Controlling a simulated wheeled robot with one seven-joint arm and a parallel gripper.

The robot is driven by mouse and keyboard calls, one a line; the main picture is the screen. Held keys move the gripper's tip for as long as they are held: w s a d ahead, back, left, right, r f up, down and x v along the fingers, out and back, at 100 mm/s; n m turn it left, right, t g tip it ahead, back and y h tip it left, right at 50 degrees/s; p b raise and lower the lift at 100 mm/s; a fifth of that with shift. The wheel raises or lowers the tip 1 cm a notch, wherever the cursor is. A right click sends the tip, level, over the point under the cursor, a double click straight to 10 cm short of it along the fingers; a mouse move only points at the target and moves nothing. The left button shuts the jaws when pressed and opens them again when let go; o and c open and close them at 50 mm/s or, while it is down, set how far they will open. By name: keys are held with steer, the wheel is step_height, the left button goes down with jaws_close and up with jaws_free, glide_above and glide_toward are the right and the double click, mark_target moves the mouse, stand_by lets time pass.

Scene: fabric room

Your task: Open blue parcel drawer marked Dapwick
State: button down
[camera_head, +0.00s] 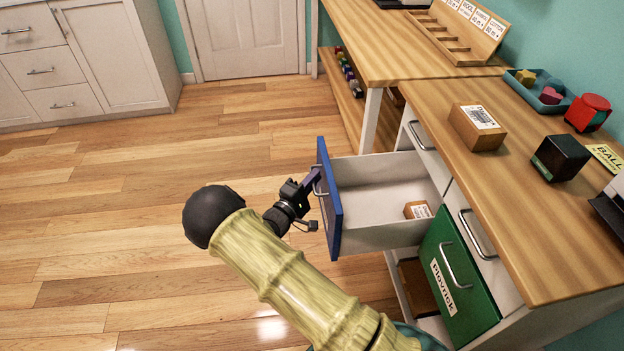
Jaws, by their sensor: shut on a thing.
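The blue-fronted drawer (328,205) stands pulled well out of the wooden-topped cabinet, and its pale inside is in view. A small brown parcel with a white label (417,210) lies inside, near the cabinet end. My gripper (317,183) is at the outer side of the blue front, shut on the drawer's metal handle (320,192). The handle is partly hidden by my gripper. The blue front is seen nearly edge-on, so no name on it can be read.
Below and right is a shut green drawer (458,279) marked "Plavrick". The counter (540,225) holds a brown box (477,127), a dark box (560,158), a blue tray (540,104) and a red object (588,112). Wooden floor (130,215) left of the drawer is clear.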

steer(key=c, duration=1.8)
jaws_free()
steer(key=p+v, duration=0.2)
steer(key=v, duration=1.5)
steer(key=shift+s+p, duration=0.25)
steer(key=shift+p, duration=0.1)
